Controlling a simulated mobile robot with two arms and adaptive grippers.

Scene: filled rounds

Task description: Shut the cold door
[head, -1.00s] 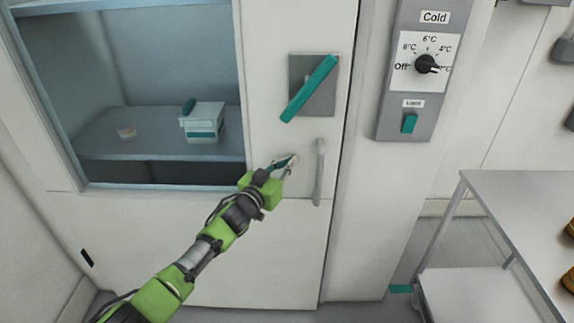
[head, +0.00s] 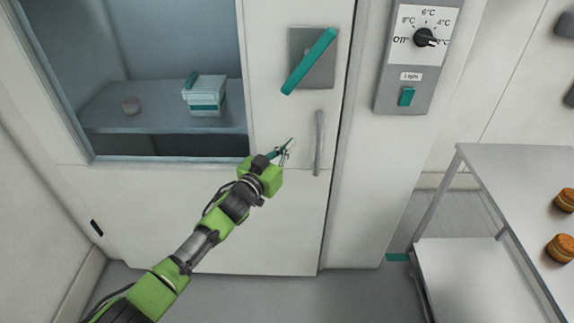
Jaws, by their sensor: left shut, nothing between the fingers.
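The cold door (head: 220,220) is a white door with a large window at its upper left. It stands in or very near its frame, with a dark line along its right edge; I cannot tell whether it is fully shut. A teal lever (head: 309,61) on a grey plate sits slanted near that edge. Below it is a vertical grey handle (head: 319,143). My left gripper (head: 287,147) is shut and empty, in front of the door just left of the handle. I cannot tell whether it touches the door. My right gripper is out of view.
A grey control panel (head: 388,98) with a dial (head: 424,37) and a teal light switch (head: 407,96) is on the wall right of the door. A metal table (head: 500,180) with round filled pastries (head: 561,247) stands at the right. Through the window shows a white box (head: 205,95) on a shelf.

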